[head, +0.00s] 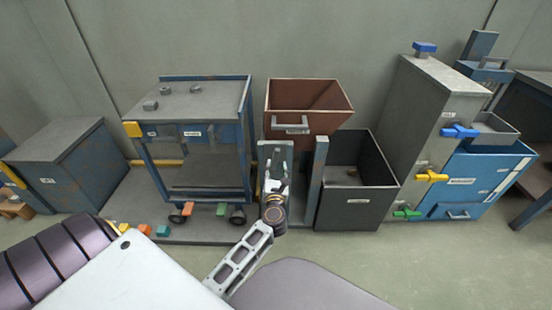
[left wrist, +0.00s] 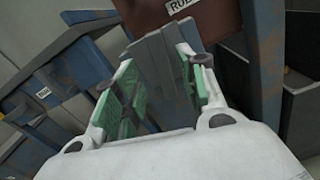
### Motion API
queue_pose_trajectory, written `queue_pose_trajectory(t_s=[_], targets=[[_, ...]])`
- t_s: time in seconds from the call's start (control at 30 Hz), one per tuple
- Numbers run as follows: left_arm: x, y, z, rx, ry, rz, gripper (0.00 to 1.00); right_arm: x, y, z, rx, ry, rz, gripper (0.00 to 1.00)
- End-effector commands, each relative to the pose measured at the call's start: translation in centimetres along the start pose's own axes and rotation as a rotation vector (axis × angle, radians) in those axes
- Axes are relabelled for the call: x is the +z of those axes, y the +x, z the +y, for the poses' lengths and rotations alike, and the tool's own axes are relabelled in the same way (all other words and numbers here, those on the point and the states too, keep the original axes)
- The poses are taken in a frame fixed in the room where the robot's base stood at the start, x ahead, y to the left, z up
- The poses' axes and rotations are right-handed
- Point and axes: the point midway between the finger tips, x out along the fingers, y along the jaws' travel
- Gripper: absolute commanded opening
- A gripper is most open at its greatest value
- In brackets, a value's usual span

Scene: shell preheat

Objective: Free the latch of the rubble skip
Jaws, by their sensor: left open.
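The rubble skip (head: 300,98) is a rust-brown tilted bin with a grey handle (head: 291,125), between two blue-grey posts. In the left wrist view its brown front (left wrist: 210,18) shows a partly cut-off label. A flat grey plate (head: 274,148), perhaps the latch, is below the skip's front. My left gripper (head: 275,172) is open in front of this plate. In the left wrist view the green-padded fingers of the left gripper (left wrist: 160,65) stand on either side of the grey plate (left wrist: 160,48); I cannot tell whether they touch it. My right gripper is not in view.
A blue wheeled cart (head: 200,98) stands left of the skip. A dark open bin (head: 360,205) stands right, beside a tall grey cabinet (head: 425,120) with blue, yellow and green handles. Small coloured blocks (head: 142,230) lie at lower left.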

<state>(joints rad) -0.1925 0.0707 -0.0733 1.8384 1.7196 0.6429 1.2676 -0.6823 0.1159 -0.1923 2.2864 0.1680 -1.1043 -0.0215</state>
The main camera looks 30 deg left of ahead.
Motion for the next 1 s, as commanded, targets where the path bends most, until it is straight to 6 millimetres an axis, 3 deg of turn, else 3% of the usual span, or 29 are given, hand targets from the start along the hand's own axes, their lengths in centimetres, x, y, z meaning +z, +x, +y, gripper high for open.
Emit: queue_pose_trajectory(t_s=[0.6, 1.0], targets=[[-0.1, 5.8, 0.0, 0.000, 0.002, -0.002, 0.41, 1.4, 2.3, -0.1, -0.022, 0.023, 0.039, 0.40], [0.0, 7.7, 0.0, -0.001, 0.001, 0.000, 0.41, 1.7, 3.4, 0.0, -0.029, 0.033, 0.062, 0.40]])
